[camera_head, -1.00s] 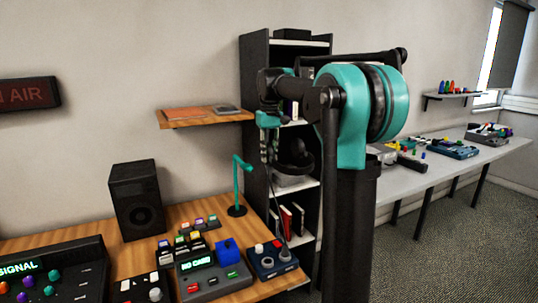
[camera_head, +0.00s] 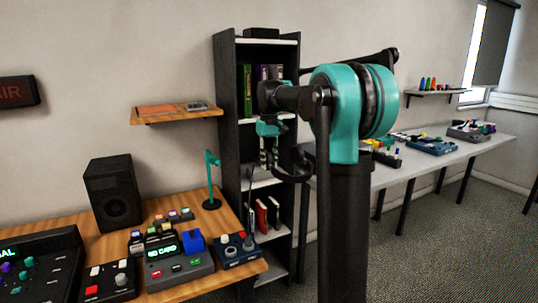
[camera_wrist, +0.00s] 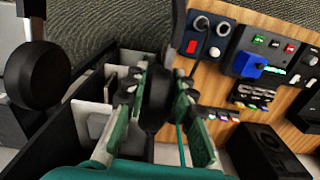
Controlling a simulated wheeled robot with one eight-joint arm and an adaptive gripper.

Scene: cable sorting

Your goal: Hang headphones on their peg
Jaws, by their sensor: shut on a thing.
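The black headphones (camera_head: 297,163) hang from my gripper (camera_head: 268,152) in front of the dark shelf unit. In the wrist view my gripper (camera_wrist: 160,105) is shut on a black part of the headphones (camera_wrist: 155,97). A round black ear cup (camera_wrist: 38,75) shows at the left of that view. The teal stand (camera_head: 210,182), with a short arm at its top, stands upright on the wooden desk, left of my gripper in the head view. Nothing hangs on it. Part of the headphones is hidden behind my arm in the head view.
The shelf unit (camera_head: 229,120) stands close behind my gripper. The wooden desk (camera_head: 222,208) carries a speaker (camera_head: 113,193) and several control boxes. A wall shelf (camera_head: 160,118) is above it. A grey table (camera_head: 400,170) with devices is at the right.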

